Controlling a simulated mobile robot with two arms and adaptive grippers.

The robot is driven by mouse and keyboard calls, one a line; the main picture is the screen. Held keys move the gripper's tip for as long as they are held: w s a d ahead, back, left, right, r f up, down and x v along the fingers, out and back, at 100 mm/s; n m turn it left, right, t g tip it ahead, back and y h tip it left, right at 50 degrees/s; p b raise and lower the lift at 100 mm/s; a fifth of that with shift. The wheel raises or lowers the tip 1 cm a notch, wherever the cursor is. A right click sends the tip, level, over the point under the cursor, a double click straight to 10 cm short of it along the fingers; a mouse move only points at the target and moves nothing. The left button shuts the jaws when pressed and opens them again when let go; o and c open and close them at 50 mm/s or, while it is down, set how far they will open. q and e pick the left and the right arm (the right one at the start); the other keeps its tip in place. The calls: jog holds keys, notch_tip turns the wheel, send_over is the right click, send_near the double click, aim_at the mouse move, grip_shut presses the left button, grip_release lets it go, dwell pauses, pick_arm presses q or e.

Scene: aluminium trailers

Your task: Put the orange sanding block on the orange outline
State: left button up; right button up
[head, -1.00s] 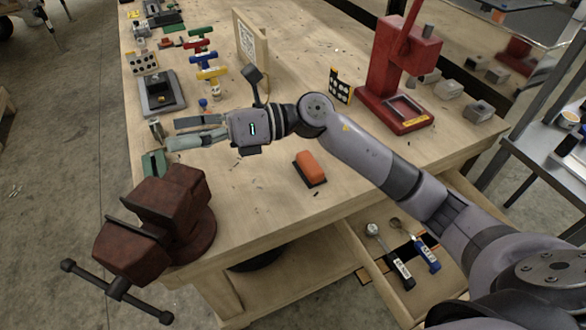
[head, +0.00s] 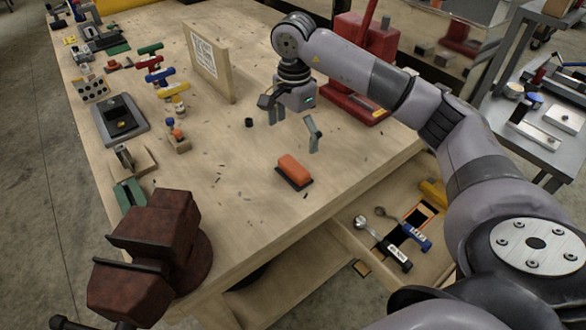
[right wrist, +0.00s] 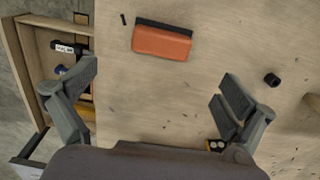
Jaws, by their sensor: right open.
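The orange sanding block (head: 294,169), with a dark base, lies on the wooden workbench near its front edge. It also shows at the top of the right wrist view (right wrist: 162,42). My right gripper (head: 294,124) is open and empty above the bench, just behind the block in the head view. In the right wrist view the block lies beyond the spread fingertips (right wrist: 162,84), apart from them. Orange edging (head: 424,208) shows around a dark patch in the open drawer (head: 350,236); I cannot tell its full shape. My left gripper is not in view.
A dark red vise (head: 150,250) stands at the bench's near left corner. A red press (head: 350,92) and an upright wooden board (head: 208,62) stand behind. Spoon-like tools (head: 383,240) lie in the drawer. Bench around the block is mostly clear.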

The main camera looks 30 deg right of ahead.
jog(key=p, duration=0.1)
send_over(294, 165)
notch_tip(294, 165, down, 6)
jog(key=shift+s+a+r, duration=0.1)
jog(key=shift+s+a, duration=0.05)
notch_tip(294, 165, down, 4)
jog(key=shift+f+p, duration=0.2)
jog(key=shift+p, duration=0.9)
jog(key=shift+f, duration=0.5)
jog(key=shift+c, duration=0.6)
jog(key=c, duration=1.2)
jog(key=shift+w+r, duration=0.15)
jog(key=shift+w, duration=0.05)
